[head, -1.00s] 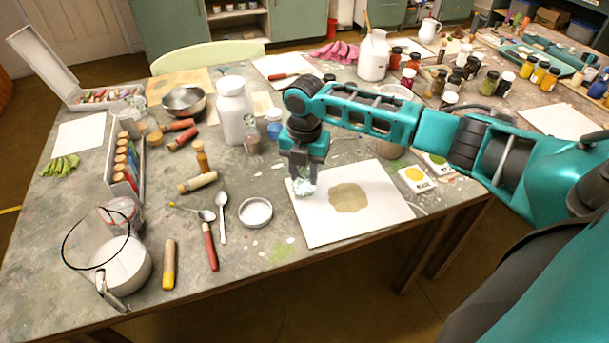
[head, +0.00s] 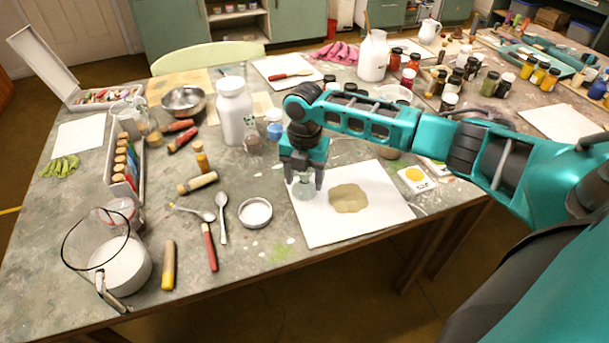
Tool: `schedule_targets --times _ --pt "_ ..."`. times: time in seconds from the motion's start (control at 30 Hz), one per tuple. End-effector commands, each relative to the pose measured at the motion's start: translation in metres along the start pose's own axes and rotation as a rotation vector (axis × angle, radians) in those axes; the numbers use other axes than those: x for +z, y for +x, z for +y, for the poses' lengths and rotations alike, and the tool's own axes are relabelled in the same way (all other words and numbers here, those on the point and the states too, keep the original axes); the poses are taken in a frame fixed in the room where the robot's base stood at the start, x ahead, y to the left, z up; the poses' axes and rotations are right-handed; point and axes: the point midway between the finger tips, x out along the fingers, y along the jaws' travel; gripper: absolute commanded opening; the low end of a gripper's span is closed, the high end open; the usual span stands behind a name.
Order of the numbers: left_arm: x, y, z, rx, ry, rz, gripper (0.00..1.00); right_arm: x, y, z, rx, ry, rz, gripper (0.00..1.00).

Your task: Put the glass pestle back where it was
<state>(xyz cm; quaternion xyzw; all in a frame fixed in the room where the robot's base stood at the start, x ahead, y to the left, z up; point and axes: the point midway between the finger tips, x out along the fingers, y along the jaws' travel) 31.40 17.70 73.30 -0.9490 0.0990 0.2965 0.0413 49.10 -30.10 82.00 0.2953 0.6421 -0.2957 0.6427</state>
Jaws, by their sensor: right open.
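The glass pestle (head: 304,191) is a small, pale, see-through piece at the upper left part of the white slab (head: 375,217), left of the tan pigment patch (head: 348,198). It appears to rest on the slab. My right gripper (head: 304,183) is directly over it, pointing down, with its fingers spread on both sides of the pestle and apart from it. The fingers partly hide its upper part. My left gripper is not in view.
A shallow white dish (head: 255,212) and spoons (head: 221,215) lie left of the slab. A white bottle (head: 235,112) and small jars stand behind. A yellow-topped pan (head: 416,177) is right of the slab. A glass vessel with white powder (head: 122,268) stands at the front left.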

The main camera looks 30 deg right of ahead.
Motion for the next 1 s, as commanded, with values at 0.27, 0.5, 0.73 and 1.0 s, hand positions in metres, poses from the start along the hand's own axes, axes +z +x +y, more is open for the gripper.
schedule_targets --times 0.27,0.5,0.73,1.0 --pt "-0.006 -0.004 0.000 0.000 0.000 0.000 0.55 0.001 -0.044 0.001 0.005 0.000 -0.003 0.61" --pt "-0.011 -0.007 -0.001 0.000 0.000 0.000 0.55 0.001 -0.094 0.001 0.004 0.001 -0.002 0.61" --pt "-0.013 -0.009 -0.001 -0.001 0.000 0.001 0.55 0.000 -0.119 0.001 0.001 0.000 0.000 0.61" --pt "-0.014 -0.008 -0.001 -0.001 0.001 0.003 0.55 0.000 -0.123 0.000 0.001 0.001 0.001 0.61"
